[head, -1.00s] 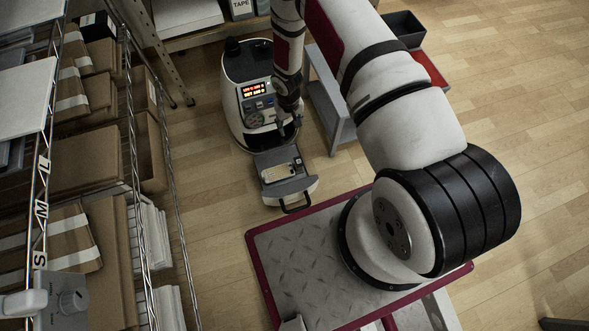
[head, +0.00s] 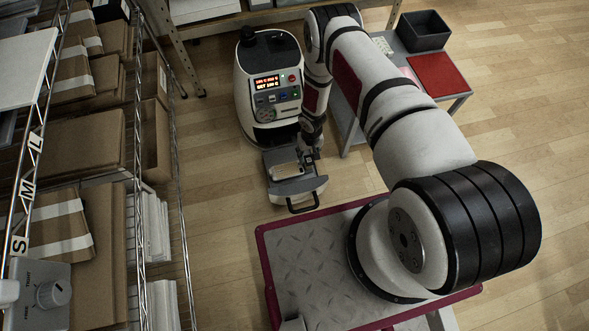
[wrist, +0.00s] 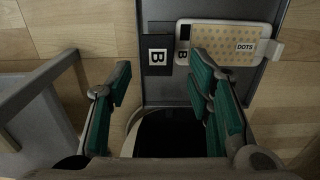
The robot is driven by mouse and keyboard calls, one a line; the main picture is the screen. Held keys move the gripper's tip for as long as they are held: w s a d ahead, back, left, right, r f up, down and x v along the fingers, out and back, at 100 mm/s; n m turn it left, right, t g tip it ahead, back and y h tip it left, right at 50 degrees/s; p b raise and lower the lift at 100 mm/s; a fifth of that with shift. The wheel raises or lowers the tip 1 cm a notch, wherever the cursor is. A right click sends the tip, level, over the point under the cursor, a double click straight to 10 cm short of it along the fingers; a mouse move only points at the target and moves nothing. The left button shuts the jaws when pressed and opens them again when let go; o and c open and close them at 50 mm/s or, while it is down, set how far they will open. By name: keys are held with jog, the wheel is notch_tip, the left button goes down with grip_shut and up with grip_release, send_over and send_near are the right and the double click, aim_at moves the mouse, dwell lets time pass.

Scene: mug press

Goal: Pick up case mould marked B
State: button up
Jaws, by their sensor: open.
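The case mould marked B (wrist: 183,57) is a pale, rounded-corner plate at the upper right of the wrist view. A tan dotted sheet labelled DOTS (wrist: 245,46) covers most of it. It lies on the grey pulled-out tray (wrist: 217,12) of the press, and shows in the head view as a pale slab (head: 287,171). A separate dark plate marked B (wrist: 157,57) sits left of it. My gripper (wrist: 160,75) is open and empty, with green pads. Its right finger overlaps the mould's lower left edge in the picture; contact cannot be told. It also shows in the head view (head: 309,158).
The white press (head: 268,85) with a lit screen stands behind the tray, whose black handle (head: 302,203) faces front. A grey side table (head: 395,45) with a dark bin (head: 423,30) and red mat (head: 437,75) is at right. Wire shelving with cartons (head: 70,140) fills the left.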

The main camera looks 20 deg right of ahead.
aim_at(309, 160)
jog(key=f+b, duration=0.1)
jog(key=f, duration=0.1)
jog(key=f+b, duration=0.1)
jog(key=f, duration=0.2)
jog(key=shift+s+d+f, duration=0.1)
jog(key=shift+s+d, duration=0.05)
jog(key=shift+s, duration=0.05)
grip_shut()
